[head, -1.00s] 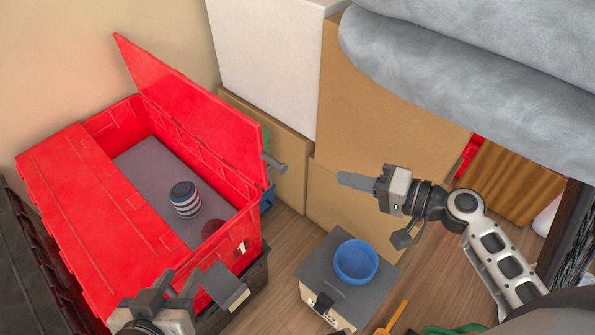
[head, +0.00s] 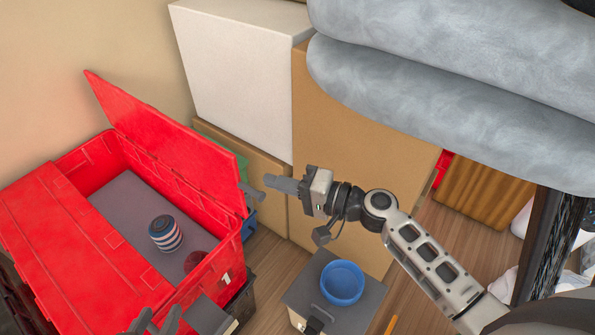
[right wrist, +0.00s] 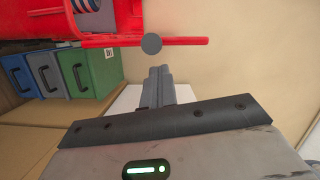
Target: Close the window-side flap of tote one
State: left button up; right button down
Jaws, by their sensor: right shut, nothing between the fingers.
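Tote one is a red tote (head: 190,293) at the left of the head view, with a partly visible white number label. One flap (head: 75,240) lies flat over its left part. The other flap (head: 165,137) stands up, leaning outward, with a grey peg (head: 252,191) on its outer side. My right gripper (head: 272,183) is shut and empty, just right of the peg and apart from it. In the right wrist view its fingertips (right wrist: 160,72) point at the flap's edge (right wrist: 185,42) and the round peg end (right wrist: 151,43). My left gripper (head: 157,321) is open at the bottom edge, partly cut off.
A blue bowl (head: 342,284) sits on a grey-topped box. Cardboard boxes (head: 335,130) stand behind my right arm. Green (right wrist: 95,68) and blue boxes stand beside the tote.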

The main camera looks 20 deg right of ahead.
pick_arm(q)
jog(key=shift+w+r, duration=0.15)
jog(key=shift+w, duration=0.1)
pick_arm(e)
jog(key=shift+s+a+f, duration=0.15)
jog(key=shift+s+a, duration=0.25)
jog(key=shift+a, duration=0.15)
pick_arm(q)
jog(key=shift+d, duration=0.1)
